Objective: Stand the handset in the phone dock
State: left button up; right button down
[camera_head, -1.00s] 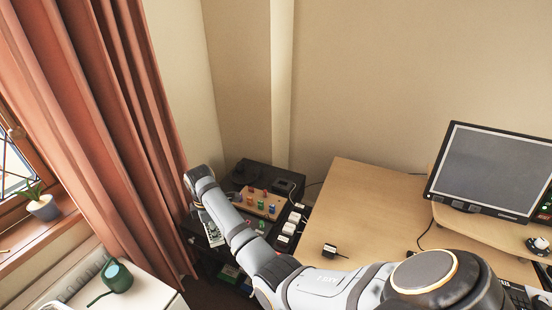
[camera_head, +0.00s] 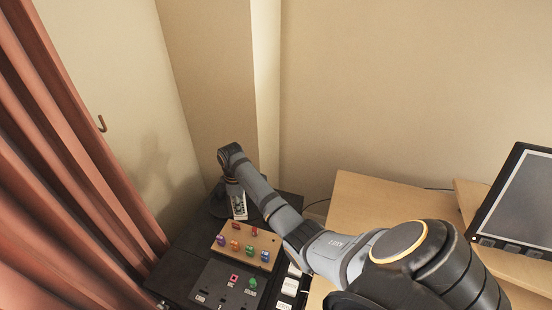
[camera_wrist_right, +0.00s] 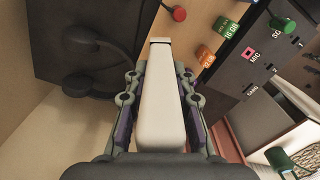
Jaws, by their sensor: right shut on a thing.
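My right gripper (camera_head: 233,188) is shut on the handset (camera_head: 239,207), a pale slim piece with dark keys on one face, above the back of the black cabinet top. In the right wrist view the handset (camera_wrist_right: 160,105) lies lengthwise between the two fingers of the right gripper (camera_wrist_right: 158,78), its far end pointing up the picture. A black object with round parts and a curved arm (camera_wrist_right: 85,60) is left of the handset there; I cannot tell whether it is the phone dock. No dock shows clearly in the head view. My left gripper is not in view.
A wooden board (camera_head: 232,248) with several coloured pegs lies in front of the gripper. A black labelled panel (camera_head: 222,284) is nearer, with white blocks (camera_head: 290,287) beside it. The wooden desk (camera_head: 350,205) is to the right, the red curtain (camera_head: 60,150) to the left.

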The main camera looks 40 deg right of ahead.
pick_arm(q)
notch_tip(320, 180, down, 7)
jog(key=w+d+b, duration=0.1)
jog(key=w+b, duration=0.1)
jog(key=b, duration=0.4)
pick_arm(e)
jog(key=s+d+f+m, duration=0.2)
jog(key=d, duration=0.5)
jog(key=s+d+f+m, duration=0.2)
jog(key=d+f, duration=0.1)
jog(key=d, duration=0.4)
jog(key=shift+f+m, duration=0.15)
jog(key=shift+m, duration=0.25)
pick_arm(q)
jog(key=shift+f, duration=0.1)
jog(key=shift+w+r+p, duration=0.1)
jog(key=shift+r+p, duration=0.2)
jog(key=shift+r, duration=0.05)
pick_arm(e)
jog(key=shift+f, duration=0.3)
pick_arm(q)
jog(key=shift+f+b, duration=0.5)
pick_arm(e)
jog(key=shift+f, duration=1.3)
